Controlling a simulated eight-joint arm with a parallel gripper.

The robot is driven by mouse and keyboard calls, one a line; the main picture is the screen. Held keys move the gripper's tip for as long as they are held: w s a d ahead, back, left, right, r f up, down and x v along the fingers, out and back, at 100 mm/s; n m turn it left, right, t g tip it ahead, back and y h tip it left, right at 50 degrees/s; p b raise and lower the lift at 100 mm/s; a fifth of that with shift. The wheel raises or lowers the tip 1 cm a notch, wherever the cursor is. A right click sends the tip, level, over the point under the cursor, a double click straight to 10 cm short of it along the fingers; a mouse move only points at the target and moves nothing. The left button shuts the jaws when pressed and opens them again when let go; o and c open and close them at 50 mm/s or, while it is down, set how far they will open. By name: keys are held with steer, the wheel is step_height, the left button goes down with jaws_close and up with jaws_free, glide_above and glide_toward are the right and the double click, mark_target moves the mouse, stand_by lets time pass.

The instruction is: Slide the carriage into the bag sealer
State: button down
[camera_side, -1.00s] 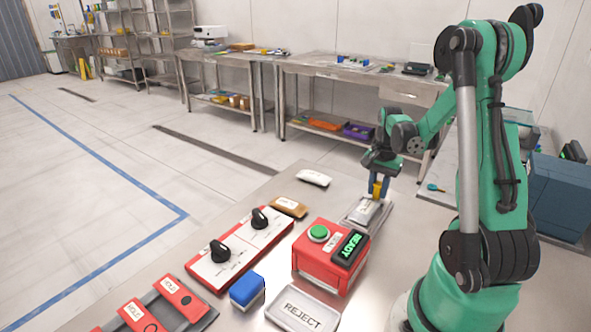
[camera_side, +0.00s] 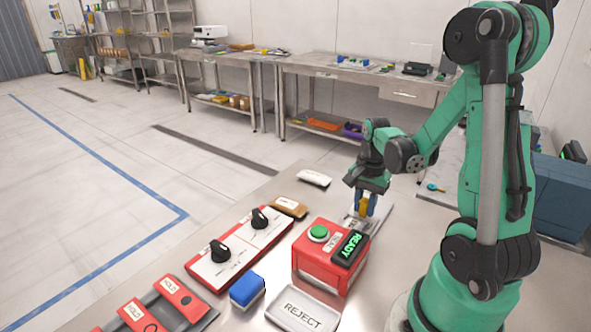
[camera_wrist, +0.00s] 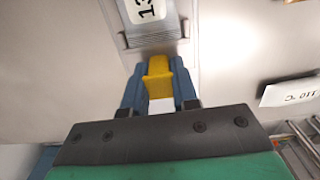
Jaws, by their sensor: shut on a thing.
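The bag sealer appears to be the red box (camera_side: 322,268) with a green button and a lit READY display, in the side view. The carriage is a grey, ridged piece with a white label marked 13 (camera_wrist: 150,12), at the top of the wrist view. Its yellow handle (camera_wrist: 158,80) stands between my blue fingers. My gripper (camera_side: 363,207) is shut on this handle, just behind the red box; the fingers also show in the wrist view (camera_wrist: 157,74). In the side view the carriage is mostly hidden by the box and fingers. A bare grey track (camera_side: 381,213) shows to the right.
A red and white panel with two black knobs (camera_side: 238,249) lies left of the box. A blue block (camera_side: 247,290) and a REJECT tray (camera_side: 303,309) lie in front. Red HOLD tags (camera_side: 178,297) are at the lower left. A brown block (camera_side: 290,207) and a white piece (camera_side: 314,178) lie behind.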

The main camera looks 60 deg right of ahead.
steer(key=shift+a, duration=0.3)
steer(key=c, duration=0.7)
jaws_free()
steer(key=shift+d, duration=0.1)
steer(key=shift+r, duration=0.1)
steer(key=shift+r, duration=2.7)
